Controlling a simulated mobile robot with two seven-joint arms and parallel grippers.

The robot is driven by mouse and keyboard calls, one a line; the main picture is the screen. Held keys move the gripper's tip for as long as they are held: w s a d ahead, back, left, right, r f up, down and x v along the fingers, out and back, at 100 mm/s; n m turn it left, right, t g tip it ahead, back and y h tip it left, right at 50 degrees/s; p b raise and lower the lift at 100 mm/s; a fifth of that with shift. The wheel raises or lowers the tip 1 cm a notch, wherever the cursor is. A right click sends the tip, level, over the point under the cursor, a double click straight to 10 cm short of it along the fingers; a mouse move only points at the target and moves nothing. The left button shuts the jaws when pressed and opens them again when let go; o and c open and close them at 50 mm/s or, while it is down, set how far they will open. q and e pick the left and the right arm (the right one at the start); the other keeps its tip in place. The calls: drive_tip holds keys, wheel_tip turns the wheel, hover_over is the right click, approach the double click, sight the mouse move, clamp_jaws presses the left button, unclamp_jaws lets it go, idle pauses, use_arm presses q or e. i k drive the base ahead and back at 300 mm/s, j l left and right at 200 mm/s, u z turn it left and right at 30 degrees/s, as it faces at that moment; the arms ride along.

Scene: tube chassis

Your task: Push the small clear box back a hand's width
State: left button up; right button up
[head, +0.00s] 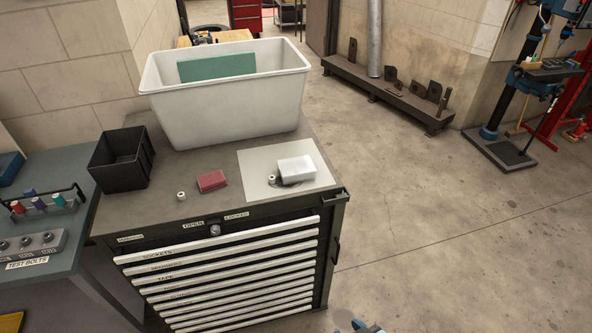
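A small whitish box (296,170), pale and see-through at best, sits on a light grey sheet (258,184) on the right part of the cabinet top. A small white roll-like piece with a dark centre (272,180) stands at the box's left front corner, close to it or touching; I cannot tell which. A small grey and blue part (366,328) at the bottom edge looks like the tip of my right gripper. It is cut off, so its fingers do not show, and it is far from the box. My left gripper is not in view.
A large white tub (225,112) with a green panel stands behind the box, with a narrow strip of cabinet top between. A red block (211,181), a small white roll (181,196) and a black bin (121,160) are to the left. The cabinet's right edge is close.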

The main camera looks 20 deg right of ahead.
sight(302, 168)
drive_tip(key=l+u, duration=0.15)
drive_tip(key=u, duration=0.25)
drive_tip(key=l+u, duration=0.15)
drive_tip(key=u, duration=0.25)
drive_tip(key=l+u, duration=0.2)
drive_tip(key=u, duration=0.2)
drive_tip(key=l+u, duration=0.3)
drive_tip(key=l, duration=0.2)
drive_tip(key=k+l+u, duration=0.3)
drive_tip(key=l, duration=0.2)
drive_tip(key=k+l, duration=0.1)
drive_tip(key=l, duration=0.25)
drive_tip(key=k+l+u, duration=0.1)
drive_tip(key=l, duration=0.25)
drive_tip(key=k+l+u, duration=0.1)
drive_tip(key=l, duration=0.25)
